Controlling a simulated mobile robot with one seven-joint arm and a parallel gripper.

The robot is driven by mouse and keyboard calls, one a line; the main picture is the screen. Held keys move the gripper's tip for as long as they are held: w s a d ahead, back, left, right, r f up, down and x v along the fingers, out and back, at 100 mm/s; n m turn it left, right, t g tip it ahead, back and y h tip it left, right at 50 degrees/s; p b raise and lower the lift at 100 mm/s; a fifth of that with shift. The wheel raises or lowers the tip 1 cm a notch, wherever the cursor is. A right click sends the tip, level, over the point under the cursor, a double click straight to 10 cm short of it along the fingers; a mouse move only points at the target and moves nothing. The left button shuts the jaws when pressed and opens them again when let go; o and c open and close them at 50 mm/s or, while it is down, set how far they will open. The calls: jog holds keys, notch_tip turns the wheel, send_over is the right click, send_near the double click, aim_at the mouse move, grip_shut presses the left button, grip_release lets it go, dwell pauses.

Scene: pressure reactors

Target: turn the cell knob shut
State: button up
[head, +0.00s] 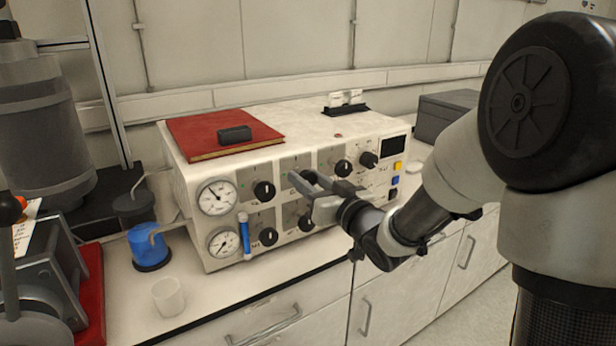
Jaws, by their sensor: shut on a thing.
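A white control box (200,240) on the counter has a front panel with several black knobs. My gripper (302,181) reaches the panel from the right. Its fingers are shut on an upper-row knob (308,176), which they mostly hide. Another upper knob (263,190) is to the left, and two more, a third knob (343,167) and a fourth knob (369,160), are to the right. Lower knobs (268,236) sit below. The labels are too small to read, so I cannot tell which is marked cell. The held knob's angle is hidden.
Two gauges (216,198) and a blue tube (244,237) are on the panel's left. A red book (220,130) lies on top of the box. A blue-filled flask (150,247) and a clear beaker (168,297) stand on the counter to the left.

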jog(key=m+p, duration=0.1)
jog(key=m, duration=0.2)
jog(key=shift+r+m+p, duration=0.15)
jog(key=shift+m+p, duration=0.2)
jog(key=shift+m, duration=0.05)
jog(key=m+p, duration=0.2)
jog(key=m, duration=0.1)
jog(key=shift+m, duration=0.3)
jog(key=m+p, duration=0.3)
jog(key=m, duration=0.1)
jog(key=shift+m+p, duration=0.75)
jog(key=shift+m, duration=0.65)
jog(key=o, duration=1.1)
jog(key=shift+w, duration=0.1)
jog(key=shift+c, duration=0.2)
jog(key=shift+d+f, duration=0.1)
jog(key=shift+f, duration=0.1)
